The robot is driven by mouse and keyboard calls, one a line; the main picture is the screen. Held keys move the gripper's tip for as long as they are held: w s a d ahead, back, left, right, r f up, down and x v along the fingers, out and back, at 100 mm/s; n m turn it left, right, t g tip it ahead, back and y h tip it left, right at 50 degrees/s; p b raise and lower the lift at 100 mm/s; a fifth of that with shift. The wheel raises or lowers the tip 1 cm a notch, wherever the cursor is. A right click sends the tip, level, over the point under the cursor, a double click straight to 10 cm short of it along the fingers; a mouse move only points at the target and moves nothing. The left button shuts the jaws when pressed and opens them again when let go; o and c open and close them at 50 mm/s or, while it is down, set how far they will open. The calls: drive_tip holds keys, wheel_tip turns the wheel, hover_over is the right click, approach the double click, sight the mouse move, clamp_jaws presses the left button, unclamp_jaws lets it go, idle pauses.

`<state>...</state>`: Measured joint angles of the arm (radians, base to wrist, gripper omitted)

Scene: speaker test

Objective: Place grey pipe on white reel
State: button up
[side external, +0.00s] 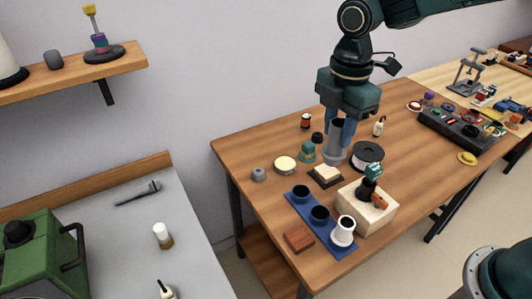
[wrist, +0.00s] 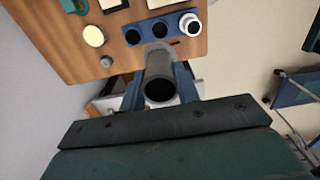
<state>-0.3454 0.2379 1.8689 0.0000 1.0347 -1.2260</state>
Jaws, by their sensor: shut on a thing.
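The grey pipe (side external: 335,146) is upright between the blue fingers of my gripper (side external: 338,130), which is shut on it. In the wrist view the pipe (wrist: 160,64) shows its open, dark end between the fingers (wrist: 161,85). A white, reel-shaped piece with a dark hole (side external: 343,231) stands on the blue tray, nearer the camera than the pipe; it also shows in the wrist view (wrist: 190,25). A round, dark-topped reel with a pale rim (side external: 367,155) lies right of the pipe. I cannot tell surely which is the white reel. The pipe appears apart from both.
A cream-topped disc (side external: 285,165), a green knob (side external: 305,153) and a cream-topped box (side external: 326,175) stand near the pipe.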

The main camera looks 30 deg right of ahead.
drive_tip(key=w+d+r, duration=0.2)
drive_tip(key=w+d, duration=0.1)
drive_tip(key=d, duration=0.6)
drive_tip(key=w+d+r, duration=0.1)
drive_tip(key=w+d, duration=0.2)
drive_tip(key=d, duration=0.5)
drive_tip(key=w+d+r, duration=0.2)
drive_tip(key=w+d, duration=0.1)
drive_tip(key=d, duration=0.6)
wheel_tip(320, 180, down, 16)
drive_tip(key=shift+r, duration=0.2)
drive_tip(key=shift+f, duration=0.1)
drive_tip(key=shift+f, duration=2.05)
drive_tip(key=shift+f, duration=0.1)
drive_tip(key=o, duration=1)
drive_tip(key=shift+c, duration=0.2)
